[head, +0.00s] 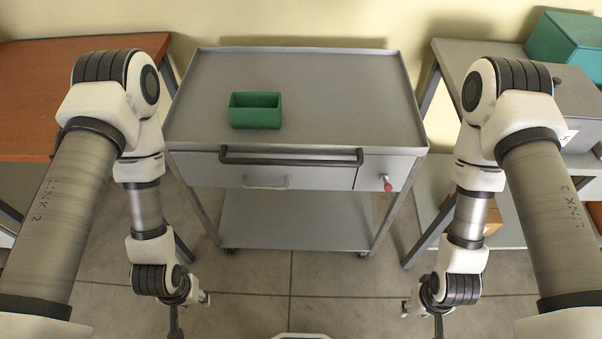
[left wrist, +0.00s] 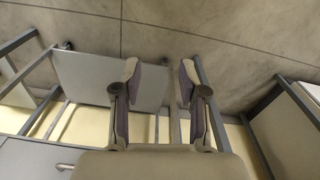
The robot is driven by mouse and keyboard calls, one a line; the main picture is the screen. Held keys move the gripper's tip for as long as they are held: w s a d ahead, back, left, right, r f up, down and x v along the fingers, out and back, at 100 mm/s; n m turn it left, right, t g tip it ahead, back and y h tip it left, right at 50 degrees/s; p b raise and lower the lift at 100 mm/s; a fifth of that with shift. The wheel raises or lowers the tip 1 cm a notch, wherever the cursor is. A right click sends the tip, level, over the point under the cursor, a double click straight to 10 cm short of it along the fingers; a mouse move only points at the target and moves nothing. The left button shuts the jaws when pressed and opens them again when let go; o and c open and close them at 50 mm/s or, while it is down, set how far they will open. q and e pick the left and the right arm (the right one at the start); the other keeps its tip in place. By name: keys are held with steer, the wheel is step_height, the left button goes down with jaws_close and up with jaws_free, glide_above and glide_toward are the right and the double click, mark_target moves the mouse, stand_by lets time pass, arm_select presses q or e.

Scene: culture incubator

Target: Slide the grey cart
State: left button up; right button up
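The grey cart (head: 340,100) stands in the middle of the head view, with a flat top, a lower shelf and small casters. A dark push bar (head: 290,160) runs across its front edge. My left gripper (head: 203,298) hangs low in front of the cart's left side, apart from the bar. In the left wrist view its two fingers (left wrist: 160,80) are spread with nothing between them, and the cart's lower shelf (left wrist: 100,80) lies beyond. My right gripper (head: 408,308) hangs low in front of the cart's right side, and its fingers are too small to read.
An open green bin (head: 255,112) sits on the cart top. A brown table (head: 40,100) stands to the left. A grey bench (head: 450,60) stands to the right, bearing a green box (head: 565,48). The tiled floor (head: 255,310) before the cart is clear.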

arm_select(q)
steer(key=w+d+n+t+h, duration=0.2)
steer(key=w+d+n+t, duration=0.1)
steer(key=w+n, duration=0.3)
steer(key=n+t+h+b, duration=0.3)
steer(key=t+h+b, duration=0.45)
steer(key=h, duration=0.25)
glide_toward(288, 160)
steer(key=w+d+f, duration=0.1)
steer(key=w+d, duration=0.1)
steer(key=shift+t, duration=0.25)
steer(key=x, duration=0.2)
steer(key=p+x, duration=0.1)
steer(key=x, duration=0.4)
steer(key=shift+s+d+f, duration=0.1)
steer(key=shift+d+f, duration=0.05)
steer(key=shift+f, duration=0.1)
steer(key=shift+y, duration=0.3)
jaws_close()
